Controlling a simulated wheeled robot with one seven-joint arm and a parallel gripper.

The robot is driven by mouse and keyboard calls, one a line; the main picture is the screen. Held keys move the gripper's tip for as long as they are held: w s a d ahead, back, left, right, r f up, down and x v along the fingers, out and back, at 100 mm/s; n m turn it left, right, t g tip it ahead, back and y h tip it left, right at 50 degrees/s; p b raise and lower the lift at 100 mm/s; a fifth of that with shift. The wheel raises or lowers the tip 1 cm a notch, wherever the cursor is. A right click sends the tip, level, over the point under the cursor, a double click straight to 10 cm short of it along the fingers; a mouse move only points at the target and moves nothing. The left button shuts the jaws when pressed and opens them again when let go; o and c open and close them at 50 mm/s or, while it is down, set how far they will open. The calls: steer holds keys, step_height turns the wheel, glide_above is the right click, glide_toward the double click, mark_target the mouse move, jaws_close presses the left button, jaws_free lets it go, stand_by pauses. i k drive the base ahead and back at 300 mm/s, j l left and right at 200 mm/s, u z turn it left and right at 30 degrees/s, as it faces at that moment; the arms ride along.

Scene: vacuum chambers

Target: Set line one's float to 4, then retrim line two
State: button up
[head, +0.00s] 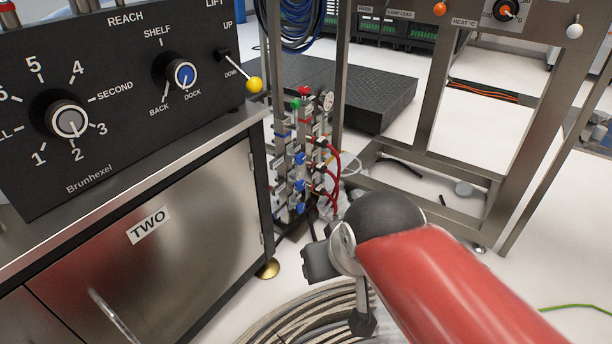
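A black control panel (120,90) with REACH and SHELF/DOCK dials and a yellow-tipped lever (254,85) sits on a steel cabinet (150,265) marked TWO at left. A steel frame (440,120) stands at right. Coiled hose (300,318) lies on the floor below my gripper.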

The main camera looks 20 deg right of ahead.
mark_target(301, 208)
steer(key=i+j, duration=0.15)
steer(key=i, duration=0.25)
steer(key=i+j, duration=0.15)
steer(key=i, duration=0.3)
